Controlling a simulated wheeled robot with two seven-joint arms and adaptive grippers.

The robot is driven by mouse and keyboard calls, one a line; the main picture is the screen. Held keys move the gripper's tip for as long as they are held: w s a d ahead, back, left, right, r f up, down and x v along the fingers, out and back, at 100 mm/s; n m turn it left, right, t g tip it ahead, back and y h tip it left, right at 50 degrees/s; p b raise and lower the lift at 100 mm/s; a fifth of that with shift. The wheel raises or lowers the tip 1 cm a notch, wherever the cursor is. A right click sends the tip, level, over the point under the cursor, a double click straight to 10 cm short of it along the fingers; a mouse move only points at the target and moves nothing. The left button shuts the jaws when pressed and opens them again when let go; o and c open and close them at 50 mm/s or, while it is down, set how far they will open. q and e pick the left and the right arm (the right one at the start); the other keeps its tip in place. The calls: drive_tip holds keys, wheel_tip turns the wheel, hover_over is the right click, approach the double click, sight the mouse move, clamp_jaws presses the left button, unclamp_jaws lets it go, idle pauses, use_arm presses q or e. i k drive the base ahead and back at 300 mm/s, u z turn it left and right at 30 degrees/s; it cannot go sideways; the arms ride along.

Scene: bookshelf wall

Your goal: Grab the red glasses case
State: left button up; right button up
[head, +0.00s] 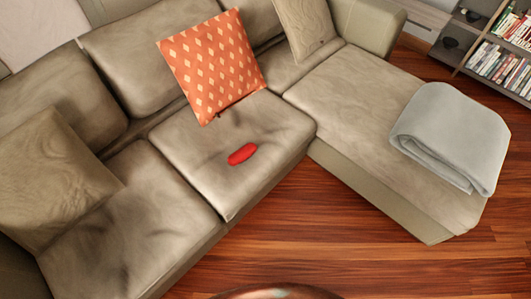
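The red glasses case (242,154) is a small, rounded, elongated red object. It lies on the middle seat cushion of the beige sofa (170,203) in the head view, near the cushion's front part. Nothing covers it and nothing touches it except the cushion. Neither my left nor my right gripper shows in the head view.
An orange patterned pillow (212,66) leans on the backrest behind the case. Beige pillows (50,180) lie at the left and back. A folded grey blanket (450,135) lies on the chaise at the right. A bookshelf (495,50) stands at the far right.

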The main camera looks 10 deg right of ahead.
sight(238, 157)
drive_tip(key=z, duration=1.95)
drive_tip(key=i, duration=1.65)
drive_tip(key=u, duration=1.95)
